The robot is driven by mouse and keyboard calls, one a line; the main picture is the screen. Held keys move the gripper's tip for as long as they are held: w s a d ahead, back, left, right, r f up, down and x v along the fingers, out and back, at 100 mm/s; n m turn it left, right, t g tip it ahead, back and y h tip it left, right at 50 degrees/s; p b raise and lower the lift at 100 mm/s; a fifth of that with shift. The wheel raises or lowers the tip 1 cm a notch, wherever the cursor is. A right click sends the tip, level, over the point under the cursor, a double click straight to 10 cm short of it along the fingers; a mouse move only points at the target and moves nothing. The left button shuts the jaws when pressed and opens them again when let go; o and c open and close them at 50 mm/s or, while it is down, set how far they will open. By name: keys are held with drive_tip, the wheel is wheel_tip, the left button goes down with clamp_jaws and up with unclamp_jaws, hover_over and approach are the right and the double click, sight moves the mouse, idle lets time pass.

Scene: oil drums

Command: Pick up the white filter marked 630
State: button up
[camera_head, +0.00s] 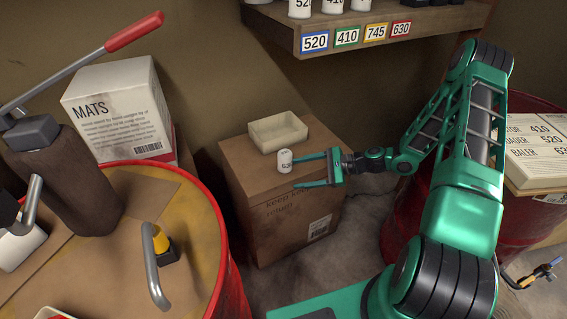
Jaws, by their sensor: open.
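A small white filter (285,164) stands upright near the front edge of a cardboard box (250,205). Its dark marking is partly turned away, but the first digits look like 63. My green gripper (296,173) comes in from the right at about the box top's height. It is open and empty, with one finger farther back and one nearer the front. The back fingertip appears at or right beside the filter's right side; I cannot tell whether they touch. The front finger lies over the box's front edge, to the right of and nearer than the filter.
A shallow cream tray (262,137) sits behind the filter on the same box. A shelf (400,30) above holds white filters over labels 520, 410, 745 and 630. A red-rimmed drum (205,215) with tools is at left. Another drum (405,222) stands behind my arm.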

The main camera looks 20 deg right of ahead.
sight(287, 158)
drive_tip(key=w+m+t, duration=0.1)
drive_tip(key=m+t, duration=0.1)
drive_tip(key=w+f+m+t, duration=0.1)
drive_tip(key=w+m+t, duration=0.1)
drive_tip(key=m, duration=0.1)
drive_tip(key=w+d+m+t, duration=0.1)
drive_tip(key=w+m+t, duration=0.1)
drive_tip(key=m, duration=0.1)
drive_tip(key=shift+w+f+y, duration=0.2)
drive_tip(key=shift+w+y, duration=0.05)
drive_tip(key=shift+y, duration=0.15)
drive_tip(key=shift+w+m+t, duration=0.35)
drive_tip(key=shift+m+t, duration=0.15)
drive_tip(key=shift+t, duration=0.1)
drive_tip(key=x, duration=0.5)
drive_tip(key=shift+w+a+f, duration=0.1)
drive_tip(key=shift+w, duration=0.05)
drive_tip(key=shift+w+d+x, duration=0.1)
drive_tip(key=shift+x, duration=1.25)
drive_tip(key=shift+w+d+x, duration=0.1)
drive_tip(key=shift+x, duration=1.2)
drive_tip(key=c, duration=1.3)
drive_tip(key=shift+r, duration=0.25)
